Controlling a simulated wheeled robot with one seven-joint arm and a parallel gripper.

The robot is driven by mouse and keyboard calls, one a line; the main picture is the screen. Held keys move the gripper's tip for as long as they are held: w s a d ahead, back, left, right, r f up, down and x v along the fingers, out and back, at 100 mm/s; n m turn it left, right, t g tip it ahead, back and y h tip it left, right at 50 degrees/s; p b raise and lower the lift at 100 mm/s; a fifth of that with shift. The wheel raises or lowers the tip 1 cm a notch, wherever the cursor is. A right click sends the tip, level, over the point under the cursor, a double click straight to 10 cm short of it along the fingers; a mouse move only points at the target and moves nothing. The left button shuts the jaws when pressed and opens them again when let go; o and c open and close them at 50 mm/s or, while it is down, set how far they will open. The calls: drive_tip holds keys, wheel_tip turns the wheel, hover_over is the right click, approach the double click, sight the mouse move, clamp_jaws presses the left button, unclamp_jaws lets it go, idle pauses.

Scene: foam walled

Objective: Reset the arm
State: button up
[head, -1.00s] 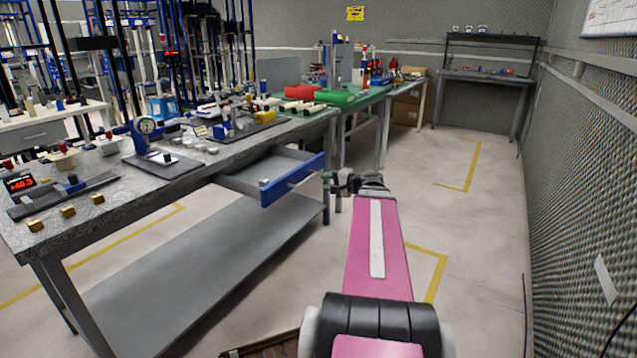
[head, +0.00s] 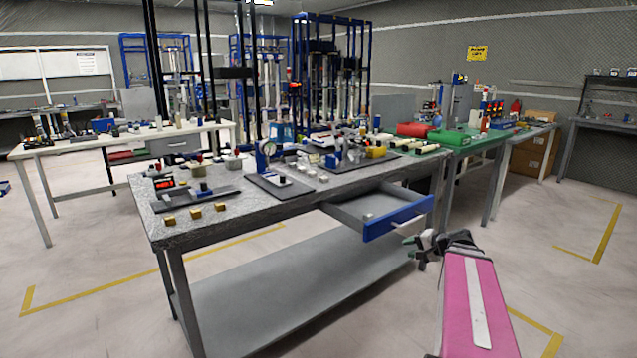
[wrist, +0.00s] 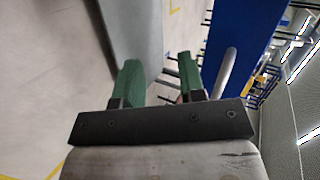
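My arm shows as a pink link at the lower right of the head view. My gripper (head: 412,246) is at its far end, beside the open blue-fronted drawer (head: 398,219) of the grey workbench (head: 240,213). In the wrist view my gripper (wrist: 158,82) has two green fingers standing apart with nothing between them. The drawer's blue front (wrist: 240,45) fills the upper right of that view, with its grey handle close to the right finger. I cannot tell whether finger and handle touch. A small light object (head: 368,217) lies in the drawer.
The workbench top holds a dial gauge (head: 265,157), a red display (head: 164,183) and several brass blocks (head: 195,213). A green-topped table (head: 480,140) stands behind it. A white table (head: 60,147) is at the left. The floor at front left and far right is clear.

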drive_tip(key=s+a+f+n+g+h, duration=0.8)
drive_tip(key=s+a+f, duration=0.3)
drive_tip(key=a+f, duration=0.4)
drive_tip(key=shift+f+g+h, duration=0.3)
drive_tip(key=shift+f, duration=0.2)
